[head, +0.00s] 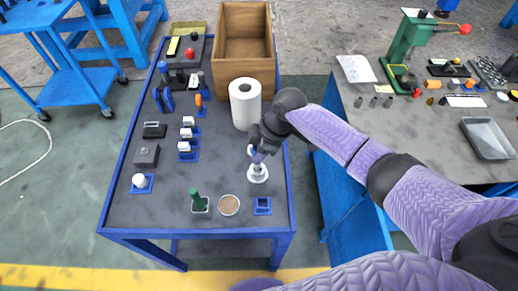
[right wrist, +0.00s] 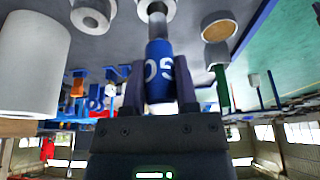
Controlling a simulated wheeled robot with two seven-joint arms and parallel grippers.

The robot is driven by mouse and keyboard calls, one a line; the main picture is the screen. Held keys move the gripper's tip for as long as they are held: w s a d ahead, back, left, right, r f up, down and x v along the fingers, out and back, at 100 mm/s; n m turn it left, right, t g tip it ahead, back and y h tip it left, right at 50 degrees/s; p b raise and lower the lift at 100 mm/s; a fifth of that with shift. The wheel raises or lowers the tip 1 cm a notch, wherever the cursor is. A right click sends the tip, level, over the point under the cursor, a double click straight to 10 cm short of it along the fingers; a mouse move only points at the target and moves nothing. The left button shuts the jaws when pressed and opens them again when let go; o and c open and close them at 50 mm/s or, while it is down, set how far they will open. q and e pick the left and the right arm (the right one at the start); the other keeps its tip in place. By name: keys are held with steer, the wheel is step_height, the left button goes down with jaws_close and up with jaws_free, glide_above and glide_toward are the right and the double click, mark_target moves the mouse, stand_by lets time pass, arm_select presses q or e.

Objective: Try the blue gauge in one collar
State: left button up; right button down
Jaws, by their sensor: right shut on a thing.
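The blue gauge (right wrist: 160,72), with white digits on its side, is gripped between the two fingers of my right gripper (right wrist: 155,85). In the head view my right gripper (head: 260,148) is low over the near right part of the table, and the gauge is mostly hidden there. A pale round collar (head: 257,173) stands just below the gripper. In the right wrist view the gauge's grey tip points at a collar (right wrist: 143,8) and overlaps it; I cannot tell whether it is inside. A second collar (right wrist: 94,14) is beside it. My left gripper is not in view.
A green gauge (head: 195,197) stands in a holder beside a round brown-topped dish (head: 229,205). An empty-looking blue holder (head: 262,206) is at the near right corner. The table's left front is mostly clear.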

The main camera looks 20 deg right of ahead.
steer(key=shift+f+b, duration=1.05)
steer(key=shift+f, duration=0.55)
stand_by(0.5)
stand_by(0.3)
step_height(320, 180, up, 5)
steer(key=p, duration=0.4)
steer(key=shift+r+p, duration=0.1)
steer(key=shift+p, duration=0.3)
steer(key=shift+r+p, duration=0.8)
steer(key=shift+f, duration=0.1)
